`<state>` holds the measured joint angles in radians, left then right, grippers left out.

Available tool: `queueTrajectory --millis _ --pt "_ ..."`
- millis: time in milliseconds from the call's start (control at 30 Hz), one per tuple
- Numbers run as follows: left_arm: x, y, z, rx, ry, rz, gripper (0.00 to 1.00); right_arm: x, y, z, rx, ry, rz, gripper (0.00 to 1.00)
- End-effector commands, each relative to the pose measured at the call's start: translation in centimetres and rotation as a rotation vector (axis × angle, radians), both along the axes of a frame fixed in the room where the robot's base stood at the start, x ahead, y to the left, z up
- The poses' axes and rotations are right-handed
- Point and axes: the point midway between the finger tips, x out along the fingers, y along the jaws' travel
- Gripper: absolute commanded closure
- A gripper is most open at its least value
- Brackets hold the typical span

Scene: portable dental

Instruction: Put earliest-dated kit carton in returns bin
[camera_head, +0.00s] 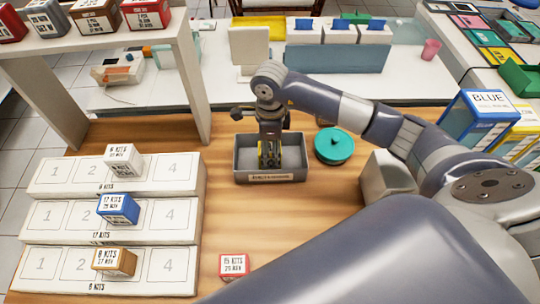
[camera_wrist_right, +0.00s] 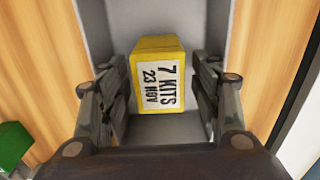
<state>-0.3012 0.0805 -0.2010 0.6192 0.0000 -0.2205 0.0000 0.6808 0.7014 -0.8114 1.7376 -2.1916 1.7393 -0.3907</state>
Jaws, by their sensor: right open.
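A yellow carton (camera_wrist_right: 158,85) reading "7 KITS 23 NOV" lies inside a grey bin (camera_head: 242,165) with a label on its front; the label is too small to read surely. My right gripper (camera_head: 270,150) points down into this bin. In the right wrist view its open fingers (camera_wrist_right: 161,90) stand on either side of the yellow carton, with small gaps. A white carton (camera_head: 122,160), a blue carton (camera_head: 118,208) and a brown carton (camera_head: 114,260) sit on the white numbered racks at left. A red carton (camera_head: 233,266) stands on the wooden table. My left gripper is not in view.
A teal round-lidded container (camera_head: 334,146) stands right of the bin. A white shelf (camera_head: 150,40) holds several cartons at top left. Blue (camera_head: 483,118) and yellow boxes stand at right. Wooden table is clear between the racks and the bin.

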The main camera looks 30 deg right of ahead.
Motion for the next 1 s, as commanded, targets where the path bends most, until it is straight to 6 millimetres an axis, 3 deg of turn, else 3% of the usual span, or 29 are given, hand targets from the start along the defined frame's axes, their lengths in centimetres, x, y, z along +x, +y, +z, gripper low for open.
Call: queueTrajectory --millis 200,400,600,1000 --pt "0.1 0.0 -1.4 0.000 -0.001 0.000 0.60 0.2 0.0 4.8 0.000 -0.006 0.000 0.42" --pt "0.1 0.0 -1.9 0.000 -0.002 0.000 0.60 0.1 0.0 7.6 0.001 -0.003 0.000 0.42" --pt "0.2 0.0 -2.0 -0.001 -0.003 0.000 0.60 0.0 0.0 8.5 0.000 0.000 0.000 0.42" --pt "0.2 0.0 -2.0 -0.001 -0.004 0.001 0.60 0.0 0.0 8.5 0.000 0.000 0.000 0.42"
